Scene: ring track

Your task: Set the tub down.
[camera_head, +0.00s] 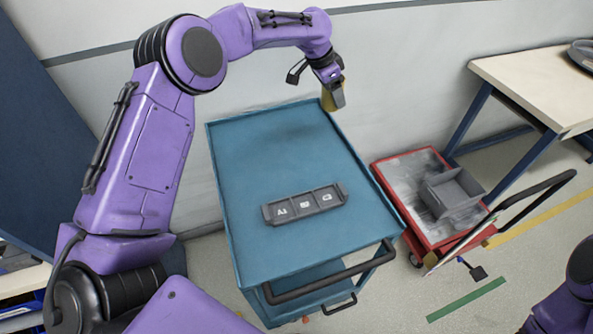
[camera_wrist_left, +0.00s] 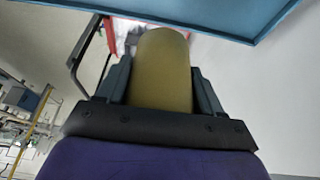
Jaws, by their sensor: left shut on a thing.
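The tub (camera_wrist_left: 163,72) is dull yellow with a rounded end, and it sits between the two fingers of my left gripper (camera_wrist_left: 163,85) in the left wrist view. In the head view my left gripper (camera_head: 336,97) is shut on the tub (camera_head: 326,99), at the far right corner of the blue cart (camera_head: 250,160). I cannot tell how high the tub is above the cart top or whether it is over it. The gripper hides part of the tub. My right gripper is out of view.
A grey three-compartment tray (camera_head: 304,204) with white icons lies on the cart's near half; the far half is bare. A red trolley (camera_head: 400,172) with a grey open box (camera_head: 452,194) stands to the right. A pale table (camera_head: 540,88) is beyond, against the wall.

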